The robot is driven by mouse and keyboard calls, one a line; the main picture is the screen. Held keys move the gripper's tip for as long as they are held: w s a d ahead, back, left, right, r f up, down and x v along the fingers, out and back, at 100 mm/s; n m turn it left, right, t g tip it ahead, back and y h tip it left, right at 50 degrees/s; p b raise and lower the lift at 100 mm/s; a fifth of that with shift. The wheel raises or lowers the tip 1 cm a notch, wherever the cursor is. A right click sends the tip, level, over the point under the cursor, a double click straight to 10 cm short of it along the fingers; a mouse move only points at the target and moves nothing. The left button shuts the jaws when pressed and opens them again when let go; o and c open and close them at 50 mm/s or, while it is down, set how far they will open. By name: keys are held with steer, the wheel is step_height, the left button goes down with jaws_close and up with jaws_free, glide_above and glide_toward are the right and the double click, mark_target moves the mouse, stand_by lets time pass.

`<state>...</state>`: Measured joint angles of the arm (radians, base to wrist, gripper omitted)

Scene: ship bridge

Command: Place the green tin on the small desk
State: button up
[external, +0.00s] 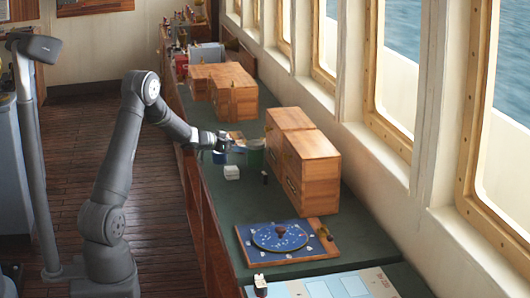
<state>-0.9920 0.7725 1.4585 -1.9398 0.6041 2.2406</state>
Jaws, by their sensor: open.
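A green tin (256,156) stands on the dark green counter top (222,204), in front of the wooden drawer boxes. My gripper (230,143) is open, low over the counter, just left of the green tin. Its fingers are small in this view, and I cannot tell whether they touch the tin. A blue tin (220,158) stands just below the gripper, partly hidden by it. I cannot tell for sure which surface is the small desk.
A small white block (232,173) and a small dark item (265,178) stand nearby. Wooden drawer boxes (312,165) line the window side, with more boxes (233,100) farther back. A blue dial board (281,238) lies nearer the camera. Bare counter lies between.

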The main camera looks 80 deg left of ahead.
mark_target(255, 148)
steer(key=x, duration=1)
steer(key=shift+a, duration=0.25)
steer(key=c, duration=1)
steer(key=shift+o, duration=0.2)
steer(key=shift+r, duration=0.1)
